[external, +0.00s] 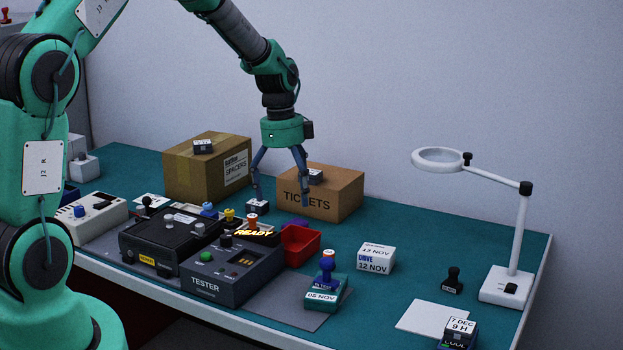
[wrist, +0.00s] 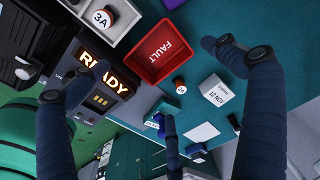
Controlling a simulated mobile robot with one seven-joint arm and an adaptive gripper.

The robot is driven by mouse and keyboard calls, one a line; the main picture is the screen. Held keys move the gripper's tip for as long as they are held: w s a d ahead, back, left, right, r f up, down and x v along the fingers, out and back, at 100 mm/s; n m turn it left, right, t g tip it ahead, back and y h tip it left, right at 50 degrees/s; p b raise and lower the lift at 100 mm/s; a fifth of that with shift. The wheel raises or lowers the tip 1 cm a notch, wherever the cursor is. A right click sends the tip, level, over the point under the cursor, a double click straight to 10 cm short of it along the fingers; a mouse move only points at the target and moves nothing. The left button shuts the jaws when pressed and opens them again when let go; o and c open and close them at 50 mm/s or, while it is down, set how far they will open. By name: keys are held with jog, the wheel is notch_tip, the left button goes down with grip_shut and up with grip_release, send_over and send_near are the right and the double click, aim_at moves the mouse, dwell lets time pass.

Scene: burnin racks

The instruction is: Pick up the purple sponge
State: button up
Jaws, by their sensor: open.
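The purple sponge (external: 297,222) shows only as a small purple patch on the table behind the red tray in the external view; the tray's back wall hides part of it. In the wrist view a purple edge (wrist: 174,3) shows at the top border, cut off by the frame. My gripper (external: 282,201) is open and empty, its fingers pointing down above the table behind the tray, roughly above the sponge. In the wrist view my spread fingers (wrist: 130,72) hold nothing.
The red tray (external: 316,244), marked FAULT in the wrist view, stands beside the tester (external: 232,272). A TICKETS box (external: 345,197) and a SPACERS box (external: 180,172) stand behind. A magnifier lamp (external: 519,240) stands at right.

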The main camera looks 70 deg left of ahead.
jog(key=s+d+r+n+t+y, duration=0.1)
jog(key=s+d+r+n, duration=0.1)
jog(key=d+r, duration=0.95)
jog(key=s+d+r+n+t, duration=0.1)
jog(key=s+d+r+n, duration=0.1)
jog(key=d+r, duration=0.95)
jog(key=s+d+r+n+t, duration=0.1)
jog(key=s+d+r+n, duration=0.1)
jog(key=s+d, duration=0.8)
jog(key=s+d+r+n+t, duration=0.1)
jog(key=s+d+r+n, duration=0.2)
jog(key=s+d, duration=0.7)
jog(key=shift+s+d+r+t, duration=0.2)
jog(key=shift+d+t, duration=0.15)
jog(key=shift+t, duration=0.05)
